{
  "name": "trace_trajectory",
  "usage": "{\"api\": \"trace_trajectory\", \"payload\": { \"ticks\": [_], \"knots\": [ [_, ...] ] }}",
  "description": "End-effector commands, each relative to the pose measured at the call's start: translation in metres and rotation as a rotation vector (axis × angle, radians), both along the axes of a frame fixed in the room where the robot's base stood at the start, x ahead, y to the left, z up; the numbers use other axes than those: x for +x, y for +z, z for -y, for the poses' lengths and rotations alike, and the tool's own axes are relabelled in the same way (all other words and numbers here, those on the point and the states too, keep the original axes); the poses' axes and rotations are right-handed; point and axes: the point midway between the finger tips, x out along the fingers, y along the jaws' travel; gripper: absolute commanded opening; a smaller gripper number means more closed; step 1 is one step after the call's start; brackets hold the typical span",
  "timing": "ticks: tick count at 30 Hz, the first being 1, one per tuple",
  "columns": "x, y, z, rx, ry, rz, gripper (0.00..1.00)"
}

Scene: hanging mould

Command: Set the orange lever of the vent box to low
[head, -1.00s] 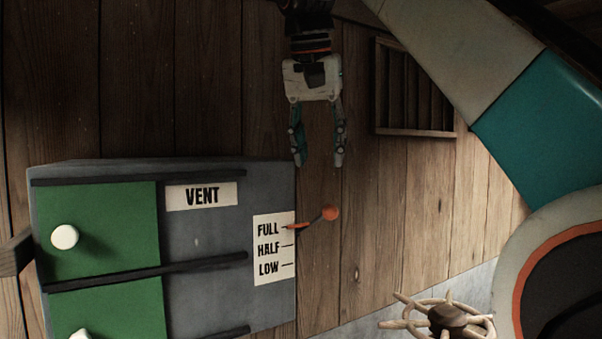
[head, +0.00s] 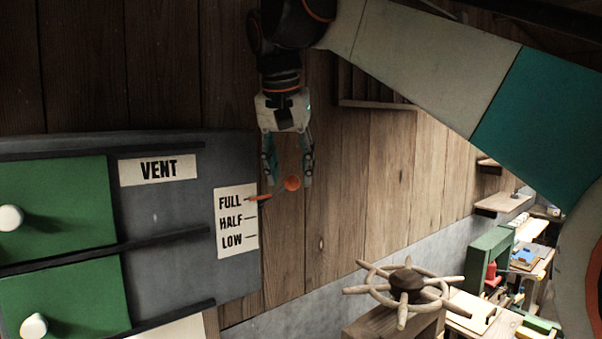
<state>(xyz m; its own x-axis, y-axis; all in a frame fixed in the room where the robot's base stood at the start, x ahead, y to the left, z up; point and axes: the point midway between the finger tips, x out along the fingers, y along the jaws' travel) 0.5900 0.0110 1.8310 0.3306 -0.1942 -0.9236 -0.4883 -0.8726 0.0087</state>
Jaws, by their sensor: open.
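The grey vent box (head: 180,222) hangs on the wooden wall at the left, with a VENT label (head: 158,169). A white scale plate (head: 236,222) on its right side reads FULL, HALF and LOW from top to bottom. The orange lever (head: 262,197) points at the FULL mark, and its round orange knob (head: 292,184) sticks out to the right, slightly raised. My gripper (head: 289,182) points down and is open. Its fingertips are at the height of the knob, which shows between them. I cannot tell whether either finger touches it.
Green panels (head: 55,204) with white knobs slide on dark rails on the box. A wooden spoked wheel (head: 405,285) stands at the lower right. A slatted wall vent (head: 375,80) is behind my arm. Shelves and a cluttered bench (head: 520,260) lie farther right.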

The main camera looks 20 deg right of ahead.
Motion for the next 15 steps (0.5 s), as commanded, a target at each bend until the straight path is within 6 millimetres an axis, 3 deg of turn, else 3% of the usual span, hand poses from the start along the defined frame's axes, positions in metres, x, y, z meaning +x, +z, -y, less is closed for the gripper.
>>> {"api": "trace_trajectory", "payload": {
  "ticks": [6,15],
  "knots": [
    [0.002,-0.015,0.003,0.000,0.001,0.000,0.45],
    [0.002,-0.017,0.003,0.000,0.002,0.000,0.45]
  ]
}}
